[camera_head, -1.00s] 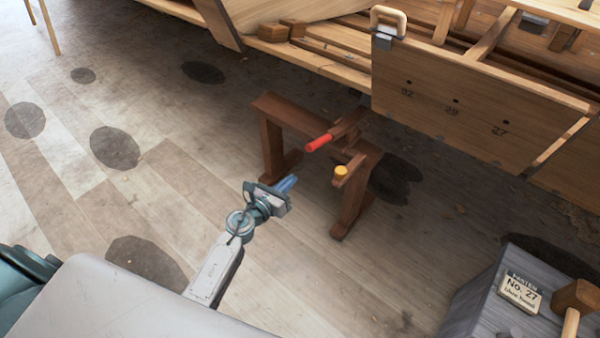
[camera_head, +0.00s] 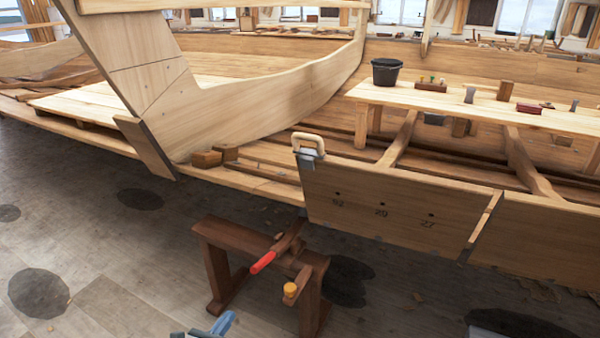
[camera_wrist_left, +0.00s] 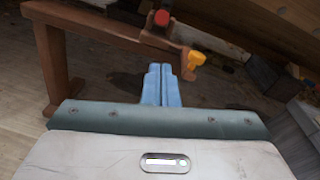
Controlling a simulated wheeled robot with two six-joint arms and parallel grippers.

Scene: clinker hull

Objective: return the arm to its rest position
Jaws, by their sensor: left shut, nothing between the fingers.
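My left gripper (camera_head: 222,325) shows only at the bottom edge of the head view, with its blue fingertips low and in front of a brown wooden trestle (camera_head: 238,237). In the left wrist view the two blue fingers (camera_wrist_left: 161,85) are together with nothing between them. The trestle's beam (camera_wrist_left: 85,22) lies beyond the fingers in that view, apart from them. The rest of my left arm is outside the head view. My right gripper is in neither current view.
A red-handled tool (camera_head: 264,261) and a yellow-capped piece (camera_head: 290,290) are on the trestle. The hull's numbered plank (camera_head: 385,212) stands behind it. A bench (camera_head: 440,100) with a black bucket (camera_head: 386,72) is inside the hull. The floor at left (camera_head: 100,250) is clear.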

